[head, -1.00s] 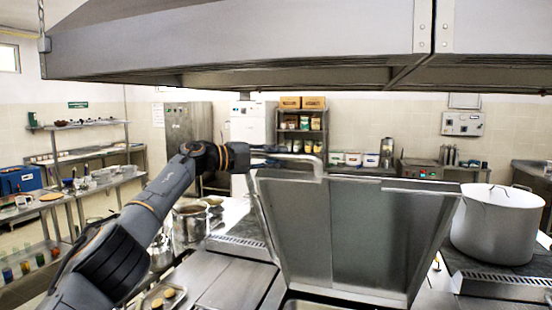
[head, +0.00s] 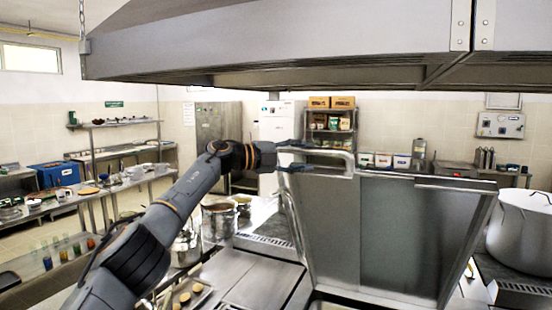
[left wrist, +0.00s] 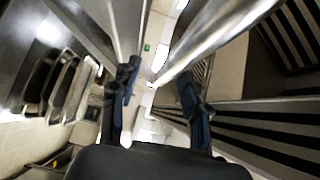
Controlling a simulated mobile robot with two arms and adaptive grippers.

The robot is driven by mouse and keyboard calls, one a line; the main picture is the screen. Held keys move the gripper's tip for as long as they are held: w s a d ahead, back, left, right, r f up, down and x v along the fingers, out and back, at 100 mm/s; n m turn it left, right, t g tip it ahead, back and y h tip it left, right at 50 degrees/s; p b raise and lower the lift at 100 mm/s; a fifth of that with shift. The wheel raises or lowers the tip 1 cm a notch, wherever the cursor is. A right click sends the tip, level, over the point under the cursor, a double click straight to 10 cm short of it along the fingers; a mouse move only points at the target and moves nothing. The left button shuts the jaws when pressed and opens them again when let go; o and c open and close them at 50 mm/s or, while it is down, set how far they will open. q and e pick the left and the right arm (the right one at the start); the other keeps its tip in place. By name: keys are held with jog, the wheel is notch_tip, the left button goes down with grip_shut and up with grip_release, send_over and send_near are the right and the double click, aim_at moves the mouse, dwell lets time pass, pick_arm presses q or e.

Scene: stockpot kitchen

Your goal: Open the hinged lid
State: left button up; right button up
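The hinged lid (head: 400,235) is a grey metal panel, raised and standing steeply, leaning slightly, in the middle of the head view. Its bar handle (head: 350,164) is at the lid's upper left corner. My left gripper (head: 312,158) is at this handle, its fingers partly hidden by the bar. In the left wrist view the two fingers of my left gripper (left wrist: 158,98) are well apart, and the shiny handle bar (left wrist: 218,36) runs toward the gap between them. I cannot tell whether a finger touches the bar. My right gripper is out of view.
A large hood (head: 270,50) hangs low above the lid. A white stockpot (head: 522,235) stands right of the lid. Smaller pots (head: 219,222) and a tray of food (head: 184,297) are left of it, near my arm.

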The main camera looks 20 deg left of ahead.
pick_arm(q)
jog(key=v, duration=1)
jog(key=shift+s+a, duration=0.25)
jog(key=shift+a, duration=0.1)
